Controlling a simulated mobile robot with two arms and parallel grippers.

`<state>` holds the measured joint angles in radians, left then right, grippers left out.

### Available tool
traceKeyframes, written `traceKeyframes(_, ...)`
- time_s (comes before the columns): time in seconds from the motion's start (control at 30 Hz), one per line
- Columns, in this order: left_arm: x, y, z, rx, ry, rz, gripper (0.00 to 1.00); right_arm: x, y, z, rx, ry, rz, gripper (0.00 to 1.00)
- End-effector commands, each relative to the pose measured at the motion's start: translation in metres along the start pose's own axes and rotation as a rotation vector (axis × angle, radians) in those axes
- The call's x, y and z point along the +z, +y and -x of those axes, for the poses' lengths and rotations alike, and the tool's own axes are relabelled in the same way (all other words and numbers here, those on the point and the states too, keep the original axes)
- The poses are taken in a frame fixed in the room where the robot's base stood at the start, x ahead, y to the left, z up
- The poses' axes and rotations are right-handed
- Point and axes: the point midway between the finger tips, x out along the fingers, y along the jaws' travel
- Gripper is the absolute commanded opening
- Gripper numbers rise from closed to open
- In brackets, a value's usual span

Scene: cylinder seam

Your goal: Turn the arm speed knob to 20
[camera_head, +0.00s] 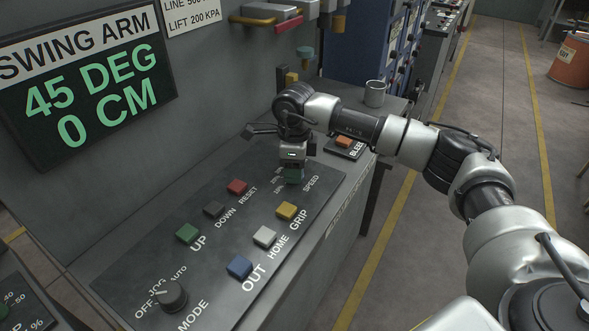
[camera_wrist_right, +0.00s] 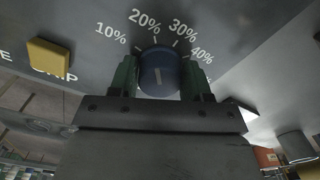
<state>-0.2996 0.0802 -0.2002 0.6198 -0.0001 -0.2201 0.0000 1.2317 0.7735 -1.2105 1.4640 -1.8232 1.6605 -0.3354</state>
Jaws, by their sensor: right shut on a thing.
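In the head view my right gripper (camera_head: 293,176) reaches down onto the panel (camera_head: 190,210) beside the SPEED label (camera_head: 311,183), hiding the knob. My left gripper is not in view.
Coloured buttons, including a yellow one (camera_head: 286,210) and a red one (camera_head: 237,187), lie near the gripper. A mode knob (camera_head: 172,295) is at the near end. The display (camera_head: 88,85) reads 45 DEG, 0 CM. A mug (camera_head: 375,93) stands behind.

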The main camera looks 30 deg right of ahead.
Motion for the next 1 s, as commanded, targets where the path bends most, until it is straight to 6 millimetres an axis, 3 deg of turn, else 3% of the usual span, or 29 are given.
traceKeyframes(0.6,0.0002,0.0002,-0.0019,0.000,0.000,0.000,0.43,0.0002,-0.0010,0.0019,-0.004,-0.004,0.040,0.24)
traceKeyframes(0.63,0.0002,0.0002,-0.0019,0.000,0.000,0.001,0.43,0.0002,-0.0011,0.0019,-0.004,-0.004,0.040,0.51)
traceKeyframes(0.77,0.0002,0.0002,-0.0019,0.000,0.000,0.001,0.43,0.0001,-0.0008,0.0014,-0.003,-0.003,0.040,0.71)
traceKeyframes(1.0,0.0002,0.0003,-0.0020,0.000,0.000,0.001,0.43,0.0000,-0.0004,0.0006,-0.001,-0.001,0.040,0.73)
